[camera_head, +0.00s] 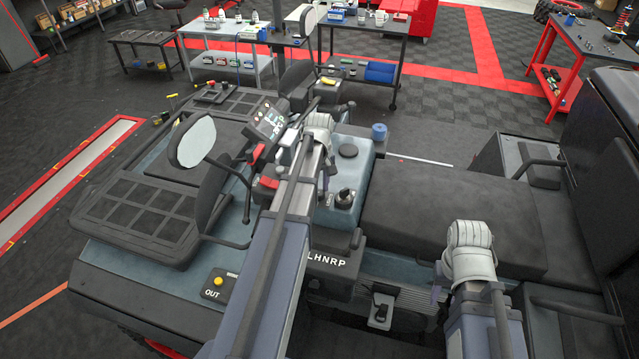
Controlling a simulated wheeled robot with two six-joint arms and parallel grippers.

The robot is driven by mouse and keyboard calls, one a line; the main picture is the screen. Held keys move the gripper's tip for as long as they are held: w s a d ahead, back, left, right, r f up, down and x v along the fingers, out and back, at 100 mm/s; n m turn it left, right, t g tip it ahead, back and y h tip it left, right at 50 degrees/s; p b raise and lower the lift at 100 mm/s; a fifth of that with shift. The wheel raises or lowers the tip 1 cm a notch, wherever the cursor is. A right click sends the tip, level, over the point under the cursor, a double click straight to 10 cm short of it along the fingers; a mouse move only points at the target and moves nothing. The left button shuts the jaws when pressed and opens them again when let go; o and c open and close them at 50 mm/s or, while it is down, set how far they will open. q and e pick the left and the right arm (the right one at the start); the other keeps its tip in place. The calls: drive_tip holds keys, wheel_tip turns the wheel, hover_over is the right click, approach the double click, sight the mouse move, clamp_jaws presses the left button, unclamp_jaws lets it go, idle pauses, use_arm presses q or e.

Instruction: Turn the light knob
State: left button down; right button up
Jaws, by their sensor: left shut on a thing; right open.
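A vehicle's dashboard display (272,122) with small lit marks stands beyond the steering bars. My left gripper (287,150) is at the right side of this dashboard, beside the red levers. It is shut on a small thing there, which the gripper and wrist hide. I cannot make out the light knob apart from the gripper. My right gripper (438,280) is open and empty, low over the vehicle near the front of the seat, well away from the dashboard. Its fingers are small and partly hidden by its wrist.
A round mirror (192,141) stands left of the dashboard. A black gear knob (344,197) and a console marked LHNRP lie right of my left arm. The dark seat (445,215) lies beyond my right gripper. Tool tables (225,65) stand at the back.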

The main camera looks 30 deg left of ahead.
sight(319, 192)
use_arm(q)
drive_tip(key=shift+n, duration=1)
drive_tip(key=c, duration=0.5)
unclamp_jaws()
drive_tip(key=shift+r, duration=0.1)
wheel_tip(319, 192, up, 9)
drive_tip(key=p, duration=0.9)
